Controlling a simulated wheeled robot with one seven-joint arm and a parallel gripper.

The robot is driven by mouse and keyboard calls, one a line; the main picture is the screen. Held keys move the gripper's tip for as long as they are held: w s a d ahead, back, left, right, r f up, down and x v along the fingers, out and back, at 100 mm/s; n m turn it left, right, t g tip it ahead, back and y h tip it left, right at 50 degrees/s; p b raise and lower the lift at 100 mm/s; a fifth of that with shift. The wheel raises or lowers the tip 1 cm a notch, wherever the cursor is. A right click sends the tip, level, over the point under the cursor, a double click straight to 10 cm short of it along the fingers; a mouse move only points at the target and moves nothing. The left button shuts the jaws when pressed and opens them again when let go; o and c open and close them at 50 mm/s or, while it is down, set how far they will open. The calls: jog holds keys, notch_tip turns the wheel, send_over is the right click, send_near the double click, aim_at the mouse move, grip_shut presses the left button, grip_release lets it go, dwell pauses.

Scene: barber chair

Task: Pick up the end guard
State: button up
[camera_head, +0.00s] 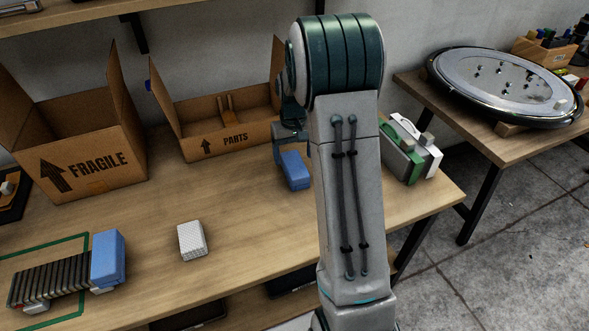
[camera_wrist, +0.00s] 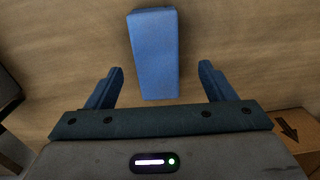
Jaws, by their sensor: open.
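A blue block, which looks like the end guard (camera_head: 294,170), lies on the wooden table near the middle. In the wrist view the same blue guard (camera_wrist: 154,45) is seen from above, lying lengthwise with its near end between the fingers. My gripper (camera_wrist: 161,82) is open, with one finger on each side of that end and visible gaps. In the head view my gripper (camera_head: 290,136) is just above and behind the guard, partly hidden by my arm. A similar blue block (camera_head: 108,258) stands at the right end of a row of dark plates (camera_head: 48,281).
The PARTS box (camera_head: 232,138) is close behind my gripper. The FRAGILE box (camera_head: 95,165) stands at the back left. A white, finely textured block (camera_head: 192,240) lies on the table. Green and white items (camera_head: 408,155) stand to the right. The table front is mostly clear.

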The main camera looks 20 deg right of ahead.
aim_at(295, 164)
jog(key=f, duration=0.5)
jog(key=shift+w+d+f, duration=0.1)
jog(key=shift+w+d, duration=0.05)
jog(key=shift+d, duration=0.1)
jog(key=shift+c, duration=0.3)
jog(key=c, duration=1)
